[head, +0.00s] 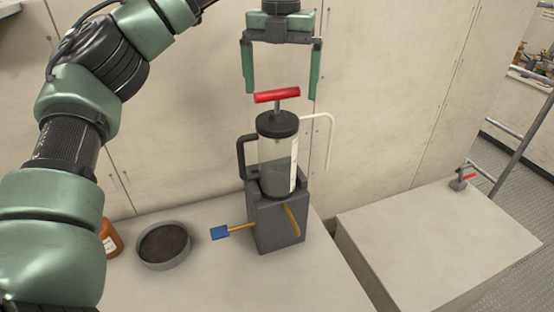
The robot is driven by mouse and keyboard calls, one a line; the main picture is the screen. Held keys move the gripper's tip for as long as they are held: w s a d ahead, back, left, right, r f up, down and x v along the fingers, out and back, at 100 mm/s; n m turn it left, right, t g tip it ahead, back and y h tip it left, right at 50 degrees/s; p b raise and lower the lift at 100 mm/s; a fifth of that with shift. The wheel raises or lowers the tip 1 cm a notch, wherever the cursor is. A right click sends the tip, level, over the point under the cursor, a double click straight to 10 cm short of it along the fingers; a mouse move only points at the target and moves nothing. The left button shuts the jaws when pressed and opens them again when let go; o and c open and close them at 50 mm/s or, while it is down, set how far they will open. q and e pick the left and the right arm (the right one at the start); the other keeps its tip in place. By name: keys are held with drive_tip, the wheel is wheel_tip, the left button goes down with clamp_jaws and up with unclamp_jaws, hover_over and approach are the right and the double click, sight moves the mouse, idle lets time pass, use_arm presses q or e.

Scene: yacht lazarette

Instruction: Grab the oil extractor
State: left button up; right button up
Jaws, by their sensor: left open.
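My left gripper (281,88) is above the extractor, pointing down. Its two green fingers are wide apart, on either side of and slightly above the red handle, and appear not to touch it. My right gripper is not in view.
A round grey dish (163,246) with dark contents and an orange bottle (111,239) stand left of the extractor. A blue-ended tool (220,232) sticks out from the grey block. A gap separates the right-hand bench (435,235), which holds a small red-handled valve (460,181). A ladder stands far right.

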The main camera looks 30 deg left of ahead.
sight(280, 99)
use_arm(q)
wheel_tip(280, 99, down, 3)
drive_tip(key=shift+w+a+f, duration=0.1)
drive_tip(key=shift+w, duration=0.05)
drive_tip(key=f, duration=0.2)
drive_tip(key=f+p, duration=0.1)
drive_tip(key=shift+s+a+f, duration=0.2)
drive_tip(key=shift+f, duration=0.75)
drive_tip(key=shift+w+r, duration=0.1)
drive_tip(key=c, duration=2)
